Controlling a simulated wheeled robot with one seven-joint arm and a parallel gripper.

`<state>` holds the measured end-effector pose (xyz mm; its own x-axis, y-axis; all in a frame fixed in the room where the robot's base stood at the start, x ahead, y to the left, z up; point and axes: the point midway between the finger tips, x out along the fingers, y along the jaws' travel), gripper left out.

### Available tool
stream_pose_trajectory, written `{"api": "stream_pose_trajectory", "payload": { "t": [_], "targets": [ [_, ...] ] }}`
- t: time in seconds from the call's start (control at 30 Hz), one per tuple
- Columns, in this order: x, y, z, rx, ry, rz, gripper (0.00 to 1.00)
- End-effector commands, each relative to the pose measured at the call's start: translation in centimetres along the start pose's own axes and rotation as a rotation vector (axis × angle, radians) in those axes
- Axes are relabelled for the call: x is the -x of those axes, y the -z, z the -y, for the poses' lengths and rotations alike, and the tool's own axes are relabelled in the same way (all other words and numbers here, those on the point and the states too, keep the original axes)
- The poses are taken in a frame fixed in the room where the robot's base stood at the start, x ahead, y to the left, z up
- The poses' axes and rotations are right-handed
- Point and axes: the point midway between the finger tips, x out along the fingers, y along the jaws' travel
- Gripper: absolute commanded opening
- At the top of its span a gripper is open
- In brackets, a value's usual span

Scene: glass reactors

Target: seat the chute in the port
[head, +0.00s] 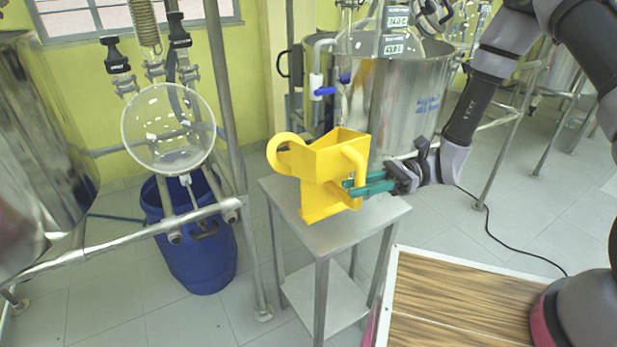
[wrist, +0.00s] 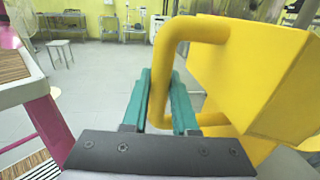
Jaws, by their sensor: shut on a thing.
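The yellow chute (head: 325,165) has an open box-shaped top, a ring-like loop on its left and a bar handle on its right. It is upright over the small grey metal stand (head: 378,214); I cannot tell whether its foot touches the top. My gripper (head: 358,186), with green fingers, reaches in from the right and is shut on the chute's handle. In the wrist view the handle (wrist: 160,75) passes between the fingers (wrist: 162,103), and the yellow body (wrist: 245,75) fills the right side. No port can be clearly made out.
A round glass flask (head: 167,128) hangs in a metal frame at left, above a blue drum (head: 195,250). A steel vessel (head: 415,110) with a glass dome stands behind the stand. A wood-topped platform (head: 450,300) is at front right. A black cable crosses the floor.

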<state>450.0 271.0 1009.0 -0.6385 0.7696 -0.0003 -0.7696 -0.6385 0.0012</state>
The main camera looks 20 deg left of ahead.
Motion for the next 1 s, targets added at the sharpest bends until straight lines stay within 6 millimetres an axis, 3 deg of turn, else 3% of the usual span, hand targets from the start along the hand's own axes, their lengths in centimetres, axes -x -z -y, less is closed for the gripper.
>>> {"api": "stream_pose_trajectory", "payload": {
  "t": [1.0],
  "targets": [
    [1.7,-1.4,-9.8,0.001,0.0,0.001,0.0]
  ]
}}
